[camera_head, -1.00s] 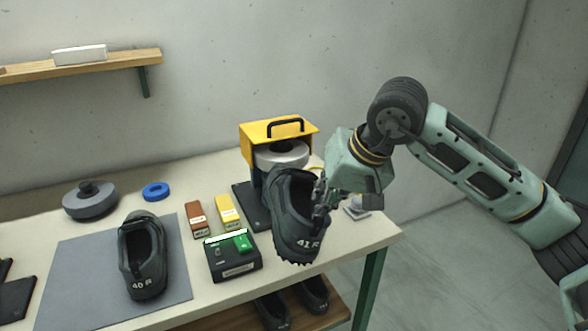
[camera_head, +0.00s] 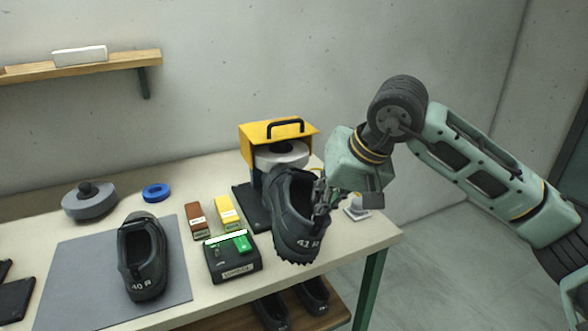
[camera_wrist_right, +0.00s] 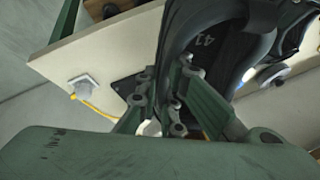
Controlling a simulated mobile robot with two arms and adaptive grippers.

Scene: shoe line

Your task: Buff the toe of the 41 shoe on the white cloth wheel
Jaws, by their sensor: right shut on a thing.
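The black shoe marked 41 R (camera_head: 296,220) is held up in front of the buffing machine, heel towards me, its toe end near the wheel. I cannot tell if the toe touches the wheel. The white cloth wheel (camera_head: 283,155) sits under a yellow hood (camera_head: 277,132) and is partly hidden by the shoe. My right gripper (camera_head: 321,198) is shut on the right side of the shoe. In the right wrist view the shoe (camera_wrist_right: 225,45) shows between the fingers (camera_wrist_right: 172,95), with "41" inside it. My left gripper is not in view.
The 40 R shoe (camera_head: 142,258) stands on a grey mat (camera_head: 75,275). More shoes (camera_head: 312,294) sit on the lower shelf.

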